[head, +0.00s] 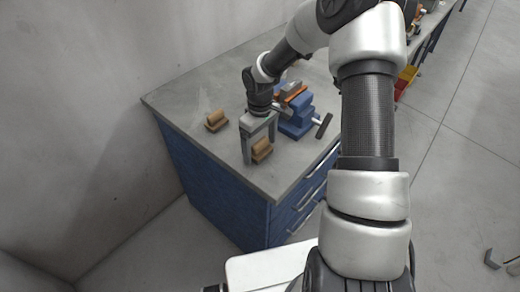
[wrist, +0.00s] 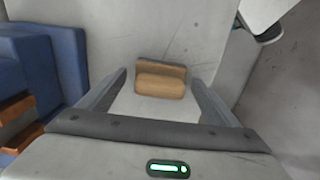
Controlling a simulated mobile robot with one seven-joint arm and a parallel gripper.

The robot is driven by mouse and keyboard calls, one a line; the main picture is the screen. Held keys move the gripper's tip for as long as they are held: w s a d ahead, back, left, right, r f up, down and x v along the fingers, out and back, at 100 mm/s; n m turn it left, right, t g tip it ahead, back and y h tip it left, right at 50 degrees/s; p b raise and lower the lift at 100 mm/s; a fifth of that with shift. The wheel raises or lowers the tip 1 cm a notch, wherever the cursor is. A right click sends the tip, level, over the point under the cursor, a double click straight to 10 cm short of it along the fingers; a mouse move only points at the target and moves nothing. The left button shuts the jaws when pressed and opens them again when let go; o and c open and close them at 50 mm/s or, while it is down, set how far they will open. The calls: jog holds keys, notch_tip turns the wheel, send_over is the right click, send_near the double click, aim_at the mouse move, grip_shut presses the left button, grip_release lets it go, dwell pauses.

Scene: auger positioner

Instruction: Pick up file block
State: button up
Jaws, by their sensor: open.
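Two similar brown wooden blocks with a raised rounded top lie on the grey workbench (head: 180,97); I cannot tell which one is meant by the file block. The nearer block (head: 262,151) is close to the bench's front edge. The farther block (head: 216,121) lies to the left. My gripper (head: 260,152) is open, pointing down at the nearer block, with a finger to each side of it in the picture. In the wrist view this block (wrist: 160,80) shows between the fingertips of my gripper (wrist: 158,77), and nothing is held. Contact with it is not visible.
A blue vise (head: 297,128) with orange-brown jaws stands just right of my gripper; it also shows at the left of the wrist view (wrist: 68,62). Its handle (head: 324,125) sticks out to the right. The bench between the two blocks is clear. A wall borders the left side.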

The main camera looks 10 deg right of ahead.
aim_at(260, 142)
jog(key=c, duration=1.3)
notch_tip(260, 142, up, 10)
jog(key=shift+r, duration=0.1)
jog(key=o, duration=0.7)
jog(key=c, duration=0.4)
